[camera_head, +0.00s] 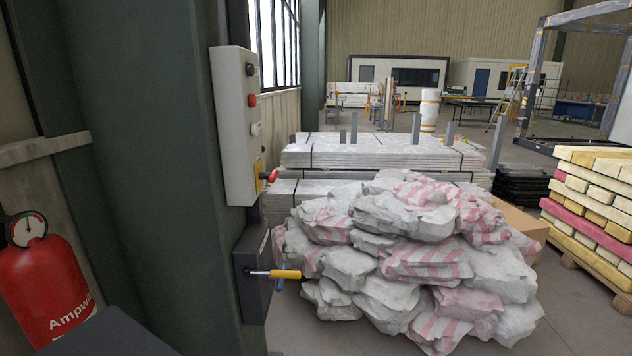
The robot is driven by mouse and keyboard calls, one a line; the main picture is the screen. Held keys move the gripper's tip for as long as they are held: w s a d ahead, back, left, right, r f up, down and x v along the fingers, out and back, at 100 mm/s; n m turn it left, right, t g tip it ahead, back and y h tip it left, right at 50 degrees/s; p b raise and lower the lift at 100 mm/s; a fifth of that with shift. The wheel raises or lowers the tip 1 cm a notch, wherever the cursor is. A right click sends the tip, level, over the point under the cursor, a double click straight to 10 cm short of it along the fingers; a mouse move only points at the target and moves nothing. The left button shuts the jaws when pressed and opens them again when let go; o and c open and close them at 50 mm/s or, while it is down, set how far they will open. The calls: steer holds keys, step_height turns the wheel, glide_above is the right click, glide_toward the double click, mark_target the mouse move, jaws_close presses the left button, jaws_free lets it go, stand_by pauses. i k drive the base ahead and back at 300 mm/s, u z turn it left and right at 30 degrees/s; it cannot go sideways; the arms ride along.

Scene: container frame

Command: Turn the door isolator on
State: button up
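A pale grey control box (233,125) is fixed to the side of a dark green column. Its face carries a black button (250,69), a red button (252,100) and a white button (256,129). Low on the face is a yellow plate (259,168) with a red rotary handle (270,175), which looks like the isolator. It is seen nearly edge-on, so I cannot tell its setting. Below, a dark box (252,272) has a lever with a yellow grip (286,274) pointing right. My gripper is not in view.
The green column (150,150) fills the left. A red fire extinguisher (42,285) hangs at the far left. A heap of grey and red-striped sacks (400,265) lies close right of the boxes, with stacked sheets (385,152) behind. Bare floor shows at right, before a timber pallet stack (595,205).

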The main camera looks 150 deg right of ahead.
mark_target(271, 176)
steer(key=z, duration=2.1)
steer(key=k, duration=0.75)
steer(key=z, duration=2.9)
steer(key=i, duration=0.2)
